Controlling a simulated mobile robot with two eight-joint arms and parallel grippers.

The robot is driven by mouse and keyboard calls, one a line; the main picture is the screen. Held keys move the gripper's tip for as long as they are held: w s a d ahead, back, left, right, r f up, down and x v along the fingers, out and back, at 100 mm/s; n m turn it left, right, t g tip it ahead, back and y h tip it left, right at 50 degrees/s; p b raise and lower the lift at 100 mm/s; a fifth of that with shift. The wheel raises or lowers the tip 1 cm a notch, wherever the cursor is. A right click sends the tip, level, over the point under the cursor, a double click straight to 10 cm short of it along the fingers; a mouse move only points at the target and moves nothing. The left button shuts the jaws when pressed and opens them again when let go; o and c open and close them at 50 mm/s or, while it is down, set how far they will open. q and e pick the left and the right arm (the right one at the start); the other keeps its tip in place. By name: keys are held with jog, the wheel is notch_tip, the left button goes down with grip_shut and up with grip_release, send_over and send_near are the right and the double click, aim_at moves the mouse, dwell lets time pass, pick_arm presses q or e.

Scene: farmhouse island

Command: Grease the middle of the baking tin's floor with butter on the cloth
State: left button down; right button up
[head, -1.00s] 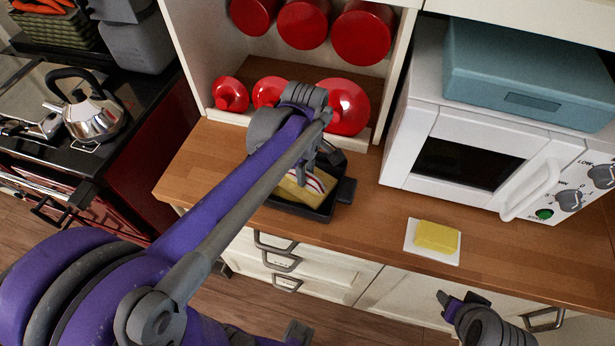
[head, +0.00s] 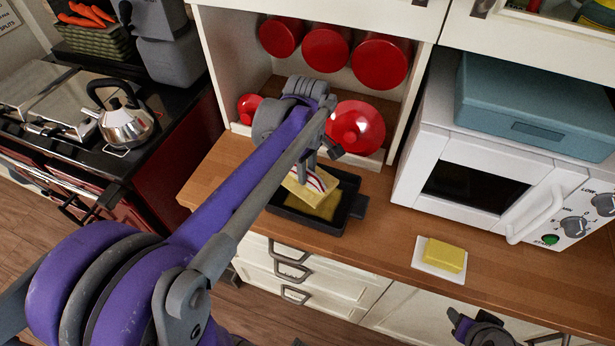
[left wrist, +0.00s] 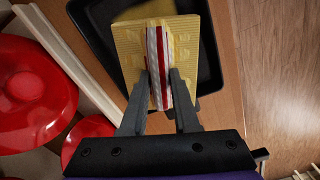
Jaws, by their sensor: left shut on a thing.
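My left gripper (head: 318,160) is shut on a folded yellow cloth (head: 308,187) with red and white stripes. The cloth is tilted and held above the dark baking tin (head: 306,222); the gap looks small. A yellow greasy patch (head: 322,207) shows on the tin's floor beneath it. In the left wrist view the cloth (left wrist: 130,50) stands between the fingers (left wrist: 160,85), with the tin (left wrist: 209,62) behind it. A yellow butter block (head: 443,255) sits on a white dish (head: 426,267) to the right. My right gripper (head: 462,322) is at the bottom edge, its jaws unclear.
The tin stands on a wooden counter (head: 390,230). A white microwave (head: 470,170) with a blue bin (head: 535,100) on top is to the right. A kettle (head: 124,122) sits on the stove at left.

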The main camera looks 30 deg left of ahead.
pick_arm(q)
jog(key=shift+d+r+p, duration=0.15)
jog(key=shift+r+p, duration=0.25)
jog(key=shift+r, duration=0.8)
pick_arm(e)
jog(key=shift+w+d+r, duration=0.2)
jog(key=shift+d+r, duration=0.2)
jog(key=shift+r, duration=0.4)
jog(key=shift+a, duration=0.1)
